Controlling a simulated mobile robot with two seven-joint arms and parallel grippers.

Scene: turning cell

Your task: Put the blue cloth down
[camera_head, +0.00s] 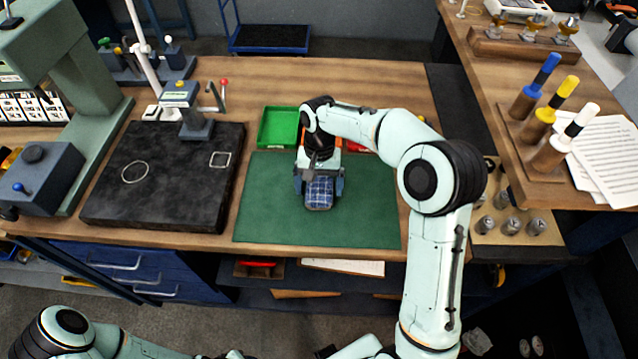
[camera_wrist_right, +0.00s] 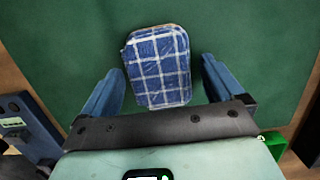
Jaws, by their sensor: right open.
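The blue cloth (camera_head: 319,193) is a folded pad with a white check pattern, and it lies on the green mat (camera_head: 270,215). In the right wrist view the cloth (camera_wrist_right: 158,66) sits between the spread fingers, with green showing on both sides. My right gripper (camera_head: 319,187) is open around the cloth; in the right wrist view its blue fingers (camera_wrist_right: 160,85) stand apart from the cloth's edges. The left gripper does not show; only part of my left arm is at the bottom left of the head view.
A green tray (camera_head: 262,128) and a red tray, partly hidden by my arm, are behind the mat. A black surface plate (camera_head: 160,190) with a gauge stand (camera_head: 192,122) is to the left. The mat's front is clear.

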